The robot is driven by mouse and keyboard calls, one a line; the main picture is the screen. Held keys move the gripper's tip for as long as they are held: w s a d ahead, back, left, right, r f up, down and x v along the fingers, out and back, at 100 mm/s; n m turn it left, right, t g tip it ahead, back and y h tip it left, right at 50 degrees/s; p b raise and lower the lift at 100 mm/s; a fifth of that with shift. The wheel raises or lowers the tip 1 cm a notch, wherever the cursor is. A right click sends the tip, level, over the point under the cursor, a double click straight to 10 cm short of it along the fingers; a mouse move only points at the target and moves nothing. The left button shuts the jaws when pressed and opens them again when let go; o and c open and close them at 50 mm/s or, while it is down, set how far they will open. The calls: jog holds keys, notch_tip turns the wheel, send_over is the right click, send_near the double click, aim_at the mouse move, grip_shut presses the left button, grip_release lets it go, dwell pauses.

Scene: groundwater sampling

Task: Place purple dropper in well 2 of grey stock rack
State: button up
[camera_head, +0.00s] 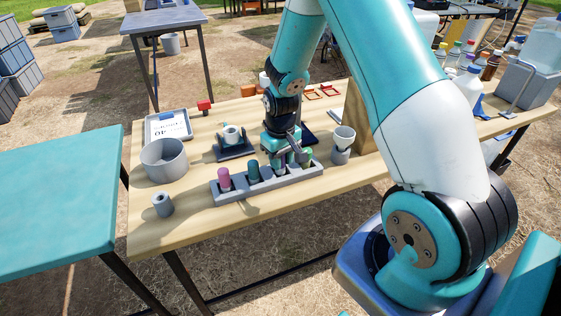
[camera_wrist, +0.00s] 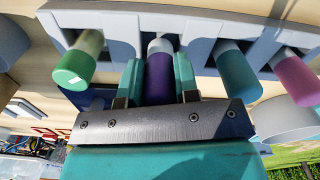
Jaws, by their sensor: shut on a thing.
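The grey stock rack (camera_head: 238,190) lies on the wooden table, a row of wells along it. A pink dropper (camera_head: 224,179) and a teal dropper (camera_head: 253,171) stand in its left part, a green dropper (camera_head: 307,154) at its right end. My gripper (camera_head: 283,158) points down over the rack between teal and green. In the wrist view my gripper (camera_wrist: 158,72) is shut on the purple dropper (camera_wrist: 159,82), its fingers on both sides. The dropper's pale end lines up with a well of the rack (camera_wrist: 118,22); its depth there is hidden. My gripper mostly hides the purple dropper in the head view.
A grey round bowl (camera_head: 165,159) and a small grey cylinder (camera_head: 162,204) stand left of the rack. A blue holder (camera_head: 234,146) is behind it, a grey cup (camera_head: 342,143) to its right. The front table strip is clear.

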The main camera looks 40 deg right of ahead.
jog(key=shift+f, duration=0.4)
jog(key=shift+f, duration=0.1)
jog(key=shift+f, duration=0.15)
jog(key=o, duration=0.9)
notch_tip(320, 180, up, 12)
jog(key=shift+f, duration=0.1)
jog(key=s+a+r+n+y, duration=0.1)
jog(key=s+a+r+n, duration=0.1)
jog(key=s+a+r, duration=0.45)
jog(key=s+a+r+n+y, duration=0.1)
jog(key=s+a+r+n, duration=0.2)
jog(key=a, duration=0.6)
jog(key=s+a+r+n+y, duration=0.1)
jog(key=s+a+r, duration=0.1)
jog(key=s, duration=0.4)
jog(key=s+a+r+n+y, duration=0.1)
jog(key=s+a+r, duration=0.1)
jog(key=s+a, duration=0.3)
jog(key=shift+s+r, duration=0.35)
jog(key=shift+s, duration=0.5)
